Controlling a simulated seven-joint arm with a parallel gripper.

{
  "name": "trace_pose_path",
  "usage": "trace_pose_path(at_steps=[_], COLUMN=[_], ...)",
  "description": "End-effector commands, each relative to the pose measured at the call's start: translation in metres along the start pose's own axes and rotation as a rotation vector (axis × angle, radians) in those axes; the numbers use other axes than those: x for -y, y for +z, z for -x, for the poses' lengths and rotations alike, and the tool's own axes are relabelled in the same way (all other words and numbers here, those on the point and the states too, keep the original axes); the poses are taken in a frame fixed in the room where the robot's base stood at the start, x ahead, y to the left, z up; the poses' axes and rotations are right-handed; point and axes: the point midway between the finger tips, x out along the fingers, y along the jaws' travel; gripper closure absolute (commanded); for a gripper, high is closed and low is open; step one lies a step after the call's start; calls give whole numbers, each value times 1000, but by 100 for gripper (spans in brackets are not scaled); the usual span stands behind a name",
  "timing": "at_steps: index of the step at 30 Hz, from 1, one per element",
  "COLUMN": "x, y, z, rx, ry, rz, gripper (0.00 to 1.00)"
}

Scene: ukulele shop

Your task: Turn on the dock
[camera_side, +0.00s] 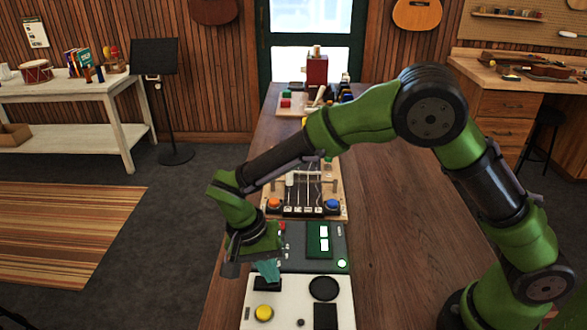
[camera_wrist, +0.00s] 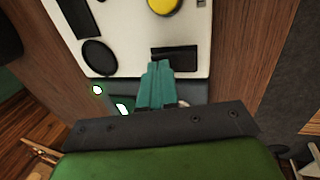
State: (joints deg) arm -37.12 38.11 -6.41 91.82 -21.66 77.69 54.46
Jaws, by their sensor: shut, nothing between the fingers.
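No readable label tells me which device is the dock. A dark grey panel (camera_side: 301,262) on the bench carries a green board (camera_side: 318,241) with lit white patches and a glowing round light (camera_side: 342,264). In front of it lies a white panel (camera_side: 287,293) with a yellow button (camera_side: 263,312), a black disc (camera_side: 323,288) and a black rectangle (camera_side: 267,284). My gripper (camera_side: 267,272), with teal fingers, is shut and empty near the border of the two panels. In the wrist view its fingertips (camera_wrist: 156,65) overlap the white panel beside the black rectangle (camera_wrist: 175,59). Contact cannot be told.
Behind the grey panel is a wooden board (camera_side: 327,211) with an orange button (camera_side: 274,204), a blue button (camera_side: 332,204) and sliders. More items, including a red box (camera_side: 317,70), stand at the far end. The bench top (camera_side: 394,210) right of the panels is clear.

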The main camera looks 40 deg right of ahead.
Motion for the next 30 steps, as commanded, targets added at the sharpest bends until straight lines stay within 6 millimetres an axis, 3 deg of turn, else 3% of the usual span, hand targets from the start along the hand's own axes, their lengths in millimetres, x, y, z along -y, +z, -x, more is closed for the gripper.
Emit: trace_pose_path(at_steps=[17,30], x=[-2,14], y=[0,0], z=[-6,1], rx=[1,-1], ry=[3,-2], rz=[1,4], gripper=[100,100])
